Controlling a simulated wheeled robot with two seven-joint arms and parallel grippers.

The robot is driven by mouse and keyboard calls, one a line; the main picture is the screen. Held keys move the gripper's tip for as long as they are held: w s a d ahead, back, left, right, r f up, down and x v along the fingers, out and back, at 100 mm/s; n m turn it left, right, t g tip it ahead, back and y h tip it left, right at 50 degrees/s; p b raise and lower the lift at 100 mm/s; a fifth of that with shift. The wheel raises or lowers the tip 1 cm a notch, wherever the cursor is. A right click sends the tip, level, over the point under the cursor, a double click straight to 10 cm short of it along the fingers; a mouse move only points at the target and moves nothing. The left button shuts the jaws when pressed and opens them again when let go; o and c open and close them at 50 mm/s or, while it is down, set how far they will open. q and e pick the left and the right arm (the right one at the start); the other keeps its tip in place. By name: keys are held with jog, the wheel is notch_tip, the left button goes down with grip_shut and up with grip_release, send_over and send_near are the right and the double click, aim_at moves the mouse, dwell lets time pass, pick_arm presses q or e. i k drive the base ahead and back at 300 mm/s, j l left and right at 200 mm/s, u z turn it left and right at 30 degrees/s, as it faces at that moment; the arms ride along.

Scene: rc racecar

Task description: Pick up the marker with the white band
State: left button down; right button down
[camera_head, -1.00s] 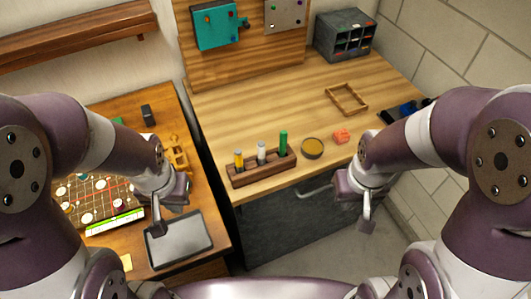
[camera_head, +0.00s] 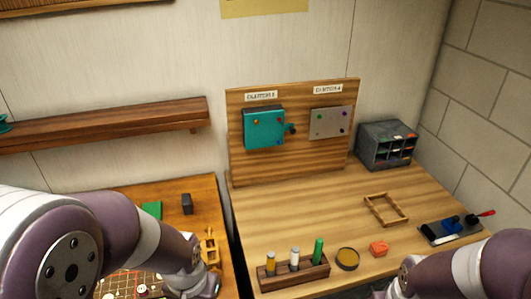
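The marker with the white band (camera_head: 294,258) stands upright in the middle of a dark wooden holder (camera_head: 293,278) at the front edge of the wooden desk. A yellow-banded marker (camera_head: 271,263) stands to its left and a green marker (camera_head: 318,250) to its right in the same holder. My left arm is at the lower left and my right arm at the lower right. Both grippers are below the picture's edge, so I cannot see their fingers.
A round dark-rimmed dish (camera_head: 347,259) and an orange block (camera_head: 379,248) sit right of the holder. A wooden frame (camera_head: 386,209), a black tray (camera_head: 452,228) and a grey drawer box (camera_head: 386,145) are farther right and back. A gap separates the left table (camera_head: 190,210) from the desk.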

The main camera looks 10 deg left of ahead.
aim_at(294, 251)
jog(key=u, duration=1)
jog(key=l+u, duration=0.3)
jog(key=u, duration=0.15)
jog(key=l+u, duration=0.35)
jog(key=u, duration=0.15)
jog(key=k+l+u, duration=0.15)
jog(key=u, duration=0.3)
jog(key=k+l+u, duration=0.15)
jog(key=l+u, duration=0.3)
jog(key=k+l+u, duration=0.25)
jog(key=k+l, duration=0.45)
jog(key=k, duration=0.15)
